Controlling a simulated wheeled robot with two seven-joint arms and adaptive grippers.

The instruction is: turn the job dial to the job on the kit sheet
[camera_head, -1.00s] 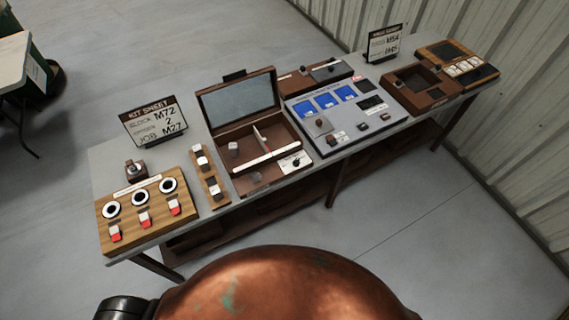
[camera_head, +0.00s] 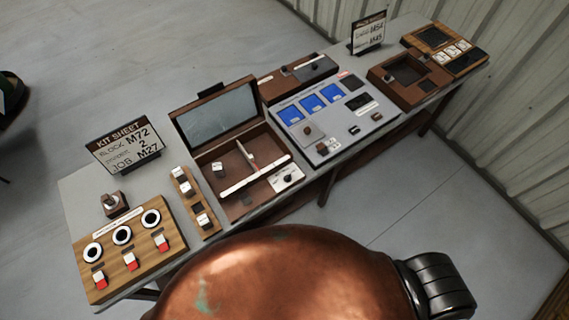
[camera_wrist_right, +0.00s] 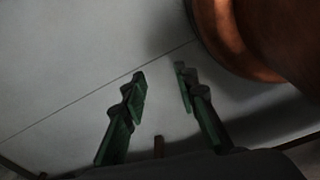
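The kit sheet (camera_head: 125,147) stands on the bench's left end and reads "BLOCK M72", "2" and "JOB M27". A black knob on a white plate (camera_head: 288,178) sits at the front right of the open wooden case. Small dark knobs also sit along the front of the grey panel (camera_head: 338,117). The labels are too small to tell which is the job dial, and no dial setting is readable. My right gripper (camera_wrist_right: 160,82) is open and empty above bare floor in the right wrist view, away from the bench. My left gripper is not in view.
The open case (camera_head: 222,150) has its lid raised. A wooden board with three round dials and red switches (camera_head: 128,249) lies at the left. A second sheet (camera_head: 368,34) and wooden boxes (camera_head: 409,80) stand at the right. Floor (camera_head: 450,190) in front is clear.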

